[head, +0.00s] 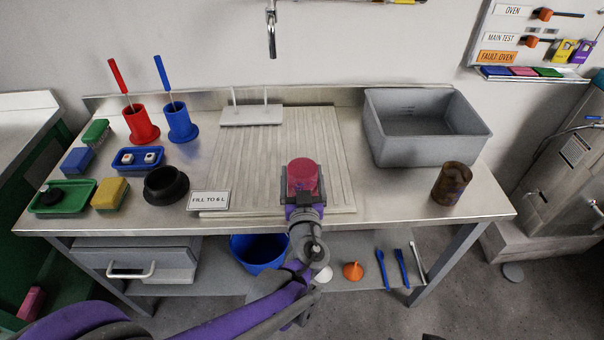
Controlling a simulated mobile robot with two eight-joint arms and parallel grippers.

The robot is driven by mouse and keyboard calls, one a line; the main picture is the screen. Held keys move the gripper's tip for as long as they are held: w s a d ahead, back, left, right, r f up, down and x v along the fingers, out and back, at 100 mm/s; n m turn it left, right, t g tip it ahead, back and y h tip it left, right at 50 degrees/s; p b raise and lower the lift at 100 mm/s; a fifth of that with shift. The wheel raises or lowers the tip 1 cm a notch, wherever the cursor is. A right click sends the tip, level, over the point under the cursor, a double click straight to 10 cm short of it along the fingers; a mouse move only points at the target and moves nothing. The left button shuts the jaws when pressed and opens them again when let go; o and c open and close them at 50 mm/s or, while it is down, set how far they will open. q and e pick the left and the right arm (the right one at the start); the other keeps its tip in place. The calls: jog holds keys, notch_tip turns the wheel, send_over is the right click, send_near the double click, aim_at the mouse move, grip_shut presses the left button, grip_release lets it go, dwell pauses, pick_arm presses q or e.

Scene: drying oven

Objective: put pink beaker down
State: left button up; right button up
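The pink beaker (303,175) shows in the head view over the front middle of the ribbed draining board (240,160). My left gripper (302,190) reaches it from the front, with its fingers at the beaker's sides, and appears shut on it. The beaker looks upright. Its base is hidden behind the gripper, so I cannot tell whether it touches the board. My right gripper is not in view.
A grey basin (425,125) and a brown beaker (452,184) stand to the right. A white peg rack (251,114) sits at the back. A "FILL TO 6 L" sign (209,201) and black ring (166,186) are left. Much of the board is clear.

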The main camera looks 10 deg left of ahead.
pick_arm(q)
jog(key=shift+o, duration=0.3)
jog(key=shift+r, duration=0.25)
jog(key=p+v, duration=0.1)
jog(key=v, duration=1.1)
